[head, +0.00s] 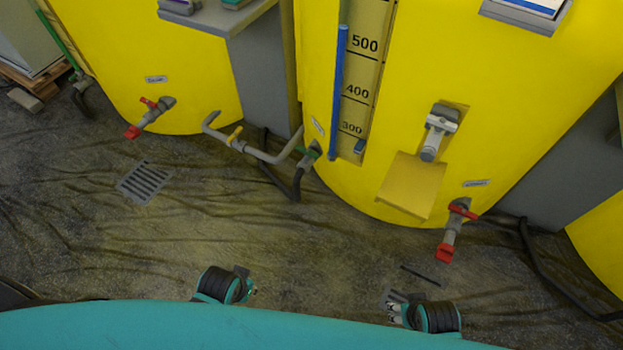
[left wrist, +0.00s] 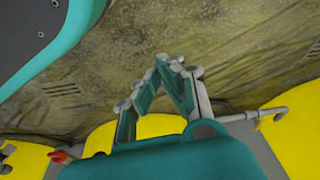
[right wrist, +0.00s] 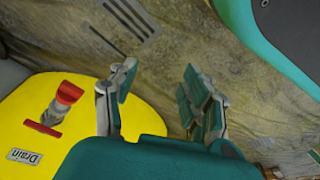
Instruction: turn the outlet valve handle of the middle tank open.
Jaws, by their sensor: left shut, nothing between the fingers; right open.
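The middle yellow tank (head: 400,110) stands at centre right in the head view. Low on its left side is a valve with a green handle (head: 305,152), beside a small label (head: 317,125) too small to read. On its lower right is a valve with a red handle (head: 446,252); a red-handled valve (right wrist: 68,94) beside a label reading "Drain" (right wrist: 25,157) shows in the right wrist view. My left gripper (head: 250,289) is shut and empty, below and left of the green handle and apart from it. My right gripper (head: 393,311) is open and empty, below the red valve.
A bent grey pipe with a yellow lever (head: 235,134) runs left of the green-handled valve. The left tank (head: 200,90) has its own red-handled valve (head: 150,116). Black hoses (head: 540,265) lie on the floor. A floor grate (head: 145,183) lies left. Floor before the tanks is mostly clear.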

